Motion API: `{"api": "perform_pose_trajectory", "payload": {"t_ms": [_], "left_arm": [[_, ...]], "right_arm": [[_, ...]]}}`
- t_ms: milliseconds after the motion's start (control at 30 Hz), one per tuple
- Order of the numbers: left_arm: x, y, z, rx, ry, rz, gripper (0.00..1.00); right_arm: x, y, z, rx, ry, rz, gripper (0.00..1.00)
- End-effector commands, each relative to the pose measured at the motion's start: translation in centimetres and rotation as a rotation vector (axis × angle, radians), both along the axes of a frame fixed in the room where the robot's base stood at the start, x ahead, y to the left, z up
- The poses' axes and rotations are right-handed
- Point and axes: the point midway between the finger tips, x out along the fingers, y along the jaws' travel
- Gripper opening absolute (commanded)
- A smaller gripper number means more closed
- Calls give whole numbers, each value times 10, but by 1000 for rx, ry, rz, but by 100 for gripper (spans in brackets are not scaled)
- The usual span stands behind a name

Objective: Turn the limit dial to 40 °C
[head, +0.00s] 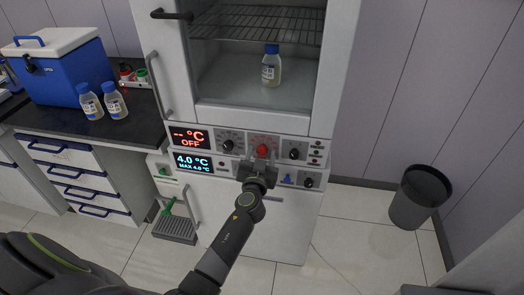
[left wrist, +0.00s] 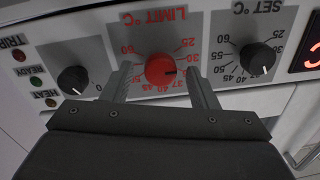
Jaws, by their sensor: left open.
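The red limit dial (head: 262,150) is on the upper control strip of the white cabinet. In the left wrist view the red dial (left wrist: 160,69) shows upside down under the label LIMIT °C, and its pale mark points to the right, on the side of the 30 and 37 marks. Its exact reading is unclear. My left gripper (head: 262,157) is open in front of it. In the wrist view the left gripper (left wrist: 161,80) has one finger on each side of the dial, with gaps visible. My right gripper is not in view.
The black set dial (left wrist: 257,58) sits beside the limit dial, and another black knob (left wrist: 73,79) is on its other side. The upper display (head: 189,138) reads OFF. The lower display (head: 193,162) reads 4.0 °C. A bottle (head: 271,67) stands inside the cabinet.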

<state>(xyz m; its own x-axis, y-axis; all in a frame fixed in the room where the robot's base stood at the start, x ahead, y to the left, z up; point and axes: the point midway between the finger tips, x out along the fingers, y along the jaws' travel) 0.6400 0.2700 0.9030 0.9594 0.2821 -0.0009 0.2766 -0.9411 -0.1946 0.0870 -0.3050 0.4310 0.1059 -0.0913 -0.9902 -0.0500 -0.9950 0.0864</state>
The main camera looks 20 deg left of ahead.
Motion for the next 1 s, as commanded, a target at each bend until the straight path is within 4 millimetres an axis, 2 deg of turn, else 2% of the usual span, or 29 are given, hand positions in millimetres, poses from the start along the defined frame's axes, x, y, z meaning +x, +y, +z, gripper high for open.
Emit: {"api": "perform_pose_trajectory", "payload": {"t_ms": [167,500,767,1000], "left_arm": [[0,0,0,0,0,0,54],[0,0,0,0,0,0,10],[0,0,-1,20,5,0,9],[0,0,-2,128,29,-1,9]], "right_arm": [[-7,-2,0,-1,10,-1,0],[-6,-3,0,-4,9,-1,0],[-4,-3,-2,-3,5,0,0],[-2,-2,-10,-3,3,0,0]]}}
